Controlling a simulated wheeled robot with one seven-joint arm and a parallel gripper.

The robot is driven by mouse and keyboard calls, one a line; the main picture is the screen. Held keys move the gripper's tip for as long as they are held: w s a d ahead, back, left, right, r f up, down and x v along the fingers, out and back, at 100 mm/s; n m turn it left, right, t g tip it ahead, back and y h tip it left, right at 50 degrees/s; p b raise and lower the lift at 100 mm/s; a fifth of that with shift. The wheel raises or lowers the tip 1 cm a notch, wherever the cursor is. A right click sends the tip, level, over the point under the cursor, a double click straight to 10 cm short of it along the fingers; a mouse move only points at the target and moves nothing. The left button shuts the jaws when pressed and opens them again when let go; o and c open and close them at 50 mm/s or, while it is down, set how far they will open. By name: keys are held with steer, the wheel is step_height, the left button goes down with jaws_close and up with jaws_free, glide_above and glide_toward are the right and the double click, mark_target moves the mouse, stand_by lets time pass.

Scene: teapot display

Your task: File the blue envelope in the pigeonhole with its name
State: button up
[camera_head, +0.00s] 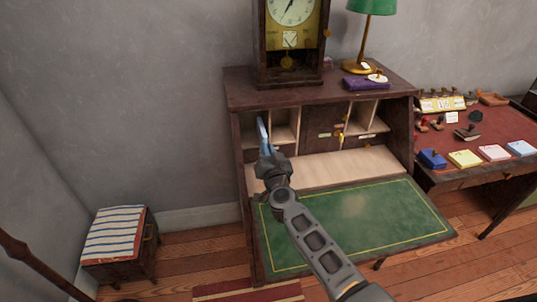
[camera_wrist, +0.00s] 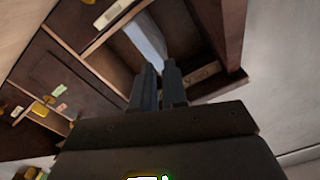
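The blue envelope (camera_head: 262,136) is held upright by my gripper (camera_head: 266,158) at the left pigeonholes of the desk (camera_head: 245,92). In the wrist view my gripper's two fingers (camera_wrist: 160,82) are close together, with the pale blue envelope (camera_wrist: 147,38) running from between their tips into a wooden compartment. In the head view the envelope overlaps the leftmost pigeonhole (camera_head: 247,139), near its right divider. How deep it is inside cannot be told. A small label (camera_wrist: 203,74) on the compartment's lip is too blurred to read.
The desk's green writing flap (camera_head: 360,212) is folded down below my gripper. A clock (camera_head: 290,45), a green lamp (camera_head: 372,8) and a purple book (camera_head: 366,83) stand on top. A stamp table (camera_head: 450,136) is at the right, a striped stool (camera_head: 115,232) at the left.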

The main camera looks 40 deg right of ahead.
steer(key=s+a+m, duration=0.1)
steer(key=m, duration=0.3)
steer(key=s+a+f+m+b, duration=0.1)
steer(key=s+m, duration=0.1)
steer(key=m, duration=0.3)
steer(key=s+a+f+m, duration=0.1)
steer(key=s+m, duration=0.1)
steer(key=m, duration=0.3)
steer(key=shift+b, duration=0.3)
jaws_close()
steer(key=s+a+m+b, duration=0.25)
steer(key=s+m, duration=0.35)
steer(key=m, duration=1.1)
steer(key=x, duration=1.3)
steer(key=shift+w+a+f+p, duration=0.15)
steer(key=shift+w+f+p, duration=0.2)
steer(key=shift+w+f, duration=0.1)
steer(key=shift+b+x, duration=0.75)
steer(key=shift+x, duration=0.95)
